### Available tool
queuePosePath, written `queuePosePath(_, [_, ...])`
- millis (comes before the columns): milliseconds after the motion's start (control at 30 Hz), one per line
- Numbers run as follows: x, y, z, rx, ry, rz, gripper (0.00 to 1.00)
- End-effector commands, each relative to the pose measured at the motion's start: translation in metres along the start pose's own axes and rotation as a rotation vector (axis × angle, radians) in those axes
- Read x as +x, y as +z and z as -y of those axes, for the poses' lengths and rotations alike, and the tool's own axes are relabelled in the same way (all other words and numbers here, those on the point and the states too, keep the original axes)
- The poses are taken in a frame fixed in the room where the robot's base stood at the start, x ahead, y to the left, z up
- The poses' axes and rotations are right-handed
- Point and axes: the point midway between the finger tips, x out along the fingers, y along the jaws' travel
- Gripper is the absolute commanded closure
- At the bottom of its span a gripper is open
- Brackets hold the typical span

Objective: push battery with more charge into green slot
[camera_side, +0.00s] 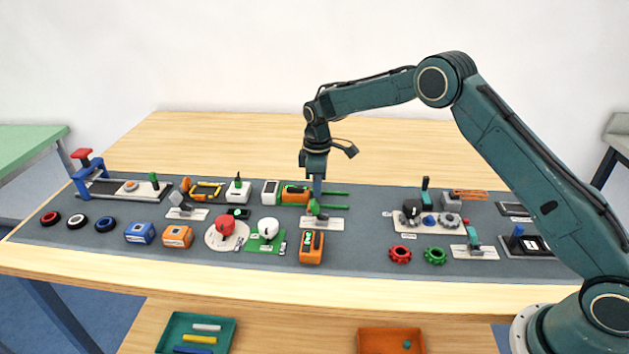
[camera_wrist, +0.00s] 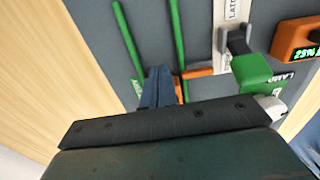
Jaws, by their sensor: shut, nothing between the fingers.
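An orange battery (camera_side: 295,195) lies at the left end of the green slot's two rails (camera_side: 335,206). In the wrist view only a small orange part (camera_wrist: 196,72) shows beside my fingers; the rest is hidden. A second orange battery (camera_side: 311,256) stands nearer the front edge; its green display reads about 25% in the wrist view (camera_wrist: 292,42). The other battery's charge cannot be read. My gripper (camera_side: 317,191) is shut and empty, low at the right end of the first battery.
A white box (camera_side: 270,192) is left of the first battery. The mat right of the rails is clear.

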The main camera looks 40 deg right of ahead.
Motion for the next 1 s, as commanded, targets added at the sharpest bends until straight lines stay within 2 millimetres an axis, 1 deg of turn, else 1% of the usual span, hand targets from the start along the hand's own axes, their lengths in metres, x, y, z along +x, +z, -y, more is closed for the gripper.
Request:
queuePosePath(267, [0.000, 0.002, 0.000, 0.000, 0.000, 0.000, 1.00])
queuePosePath(433, [-0.005, 0.002, 0.000, 0.000, 0.001, 0.000, 1.00])
queuePosePath(1000, [-0.045, 0.002, 0.000, 0.000, 0.002, -0.002, 1.00])
